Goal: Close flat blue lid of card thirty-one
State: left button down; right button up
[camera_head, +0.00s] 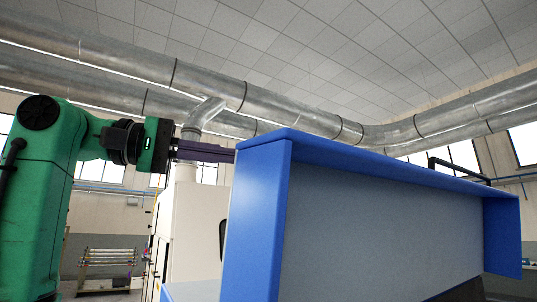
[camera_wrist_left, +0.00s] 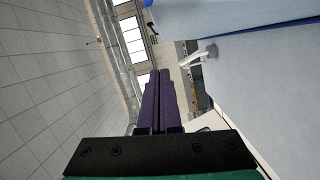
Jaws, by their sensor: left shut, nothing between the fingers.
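The blue lid (camera_head: 265,215) stands raised in the head view, with a bright blue rim and a grey inner face. It fills the right half of that view. My left gripper (camera_head: 233,155) reaches in from the left, its purple fingers level with the lid's upper left corner. The corner hides the fingertips there. In the left wrist view the gripper (camera_wrist_left: 160,73) is shut and empty. A pale blue panel (camera_wrist_left: 265,85), which seems to be the lid, lies right of the fingers. I cannot tell whether they touch. My right gripper is out of view.
A cream machine cabinet (camera_head: 195,225) stands behind the lid's left side. A rack with rods (camera_head: 105,262) is on the far floor at left. Silver ducts (camera_head: 290,112) run overhead. A black bar (camera_head: 455,170) shows above the lid's right part.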

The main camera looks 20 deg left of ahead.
aim_at(282, 162)
pick_arm(q)
jog(key=w+d, duration=0.1)
jog(key=d, duration=0.2)
jog(key=w+d, duration=0.1)
jog(key=d, duration=0.2)
jog(key=w+d+f+p, duration=0.1)
jog(key=d, duration=0.2)
jog(key=shift+w, duration=0.3)
jog(key=shift+s+a, duration=0.3)
jog(key=shift+s, duration=0.55)
jog(key=shift+s+a, duration=0.15)
jog(key=shift+a, duration=0.15)
jog(key=shift+w+d+f, duration=0.1)
jog(key=shift+w+d, duration=0.25)
jog(key=shift+w, duration=0.05)
jog(key=shift+s+d+f+b, duration=0.2)
jog(key=shift+d+b, duration=0.1)
jog(key=shift+d, duration=0.15)
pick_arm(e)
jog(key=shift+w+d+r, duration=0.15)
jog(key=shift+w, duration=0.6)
